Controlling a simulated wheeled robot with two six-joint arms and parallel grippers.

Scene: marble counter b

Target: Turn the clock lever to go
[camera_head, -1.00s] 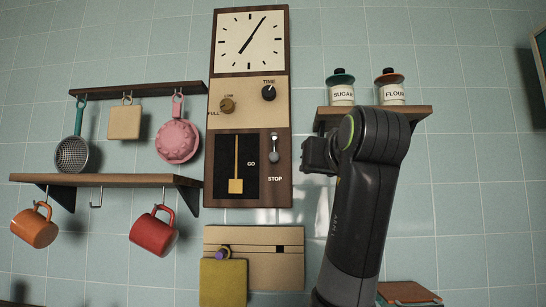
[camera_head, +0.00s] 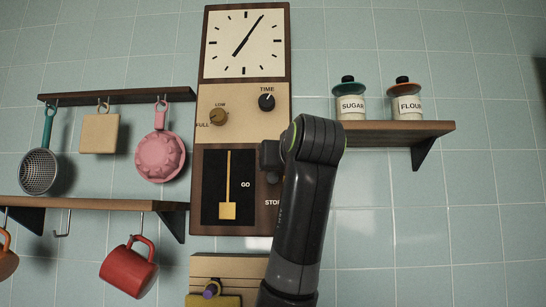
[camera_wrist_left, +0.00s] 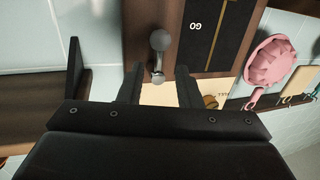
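The wall clock (camera_head: 283,45) has a wooden case, a white face and a black lower panel (camera_head: 213,180). "GO" and "STOP" are printed beside its lever. In the left wrist view the grey lever (camera_wrist_left: 158,60) has a round knob; it hangs from its base toward the STOP end. In the head view my left gripper (camera_head: 268,155) covers most or all of the lever. In the wrist view my left gripper (camera_wrist_left: 158,86) is open. The lever's base shows between its fingertips, with the knob past them; I cannot tell whether they touch. My right gripper is not in view.
LOW/FULL (camera_head: 219,117) and TIME (camera_head: 266,102) knobs are above the lever. A shelf (camera_head: 425,131) with sugar (camera_head: 350,105) and flour (camera_head: 405,104) jars is right of the clock.

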